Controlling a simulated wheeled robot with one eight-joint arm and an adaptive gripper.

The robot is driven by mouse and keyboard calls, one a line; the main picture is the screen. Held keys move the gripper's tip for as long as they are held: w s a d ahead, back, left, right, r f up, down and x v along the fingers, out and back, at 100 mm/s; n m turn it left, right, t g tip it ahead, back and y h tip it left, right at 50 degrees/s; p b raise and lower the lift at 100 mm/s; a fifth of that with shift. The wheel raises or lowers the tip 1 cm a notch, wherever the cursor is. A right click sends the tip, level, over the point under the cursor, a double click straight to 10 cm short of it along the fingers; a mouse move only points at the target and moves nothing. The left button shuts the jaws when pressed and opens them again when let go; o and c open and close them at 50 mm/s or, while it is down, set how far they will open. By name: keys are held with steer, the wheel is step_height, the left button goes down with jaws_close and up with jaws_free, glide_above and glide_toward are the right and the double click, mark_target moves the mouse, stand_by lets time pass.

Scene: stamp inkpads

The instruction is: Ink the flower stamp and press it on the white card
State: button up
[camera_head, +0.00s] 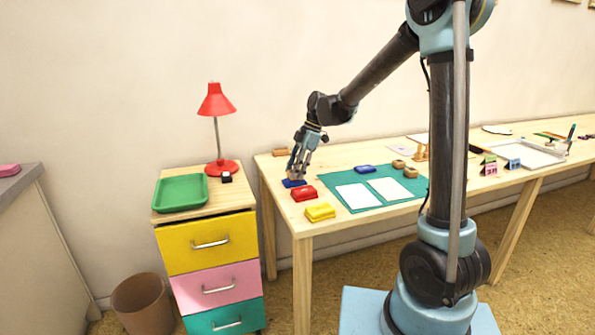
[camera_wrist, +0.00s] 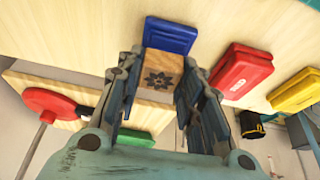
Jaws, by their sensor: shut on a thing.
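My gripper (camera_head: 300,170) is shut on a wooden stamp block with a dark flower mark, the flower stamp (camera_wrist: 161,77). The stamp is between the fingers (camera_wrist: 160,95) in the wrist view. A blue inkpad (camera_head: 293,183) is right at the stamp, below the fingertips in the head view; it also shows just beyond the stamp in the wrist view (camera_wrist: 170,36). I cannot tell whether stamp and pad touch. Two white cards (camera_head: 357,197) (camera_head: 390,188) lie side by side on a green mat (camera_head: 352,179), to the right of my gripper.
A red inkpad (camera_head: 304,194) and a yellow inkpad (camera_head: 320,211) lie near the table's left front edge. A blue item (camera_head: 365,169) and wooden blocks (camera_head: 410,172) lie on or near the mat. Another wooden block (camera_head: 280,152) is behind my gripper. A red lamp (camera_head: 217,110) stands left.

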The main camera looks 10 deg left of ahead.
steer(key=shift+r, duration=0.65)
steer(key=shift+r, duration=2.65)
steer(key=shift+o, duration=0.5)
steer(key=shift+c, duration=0.5)
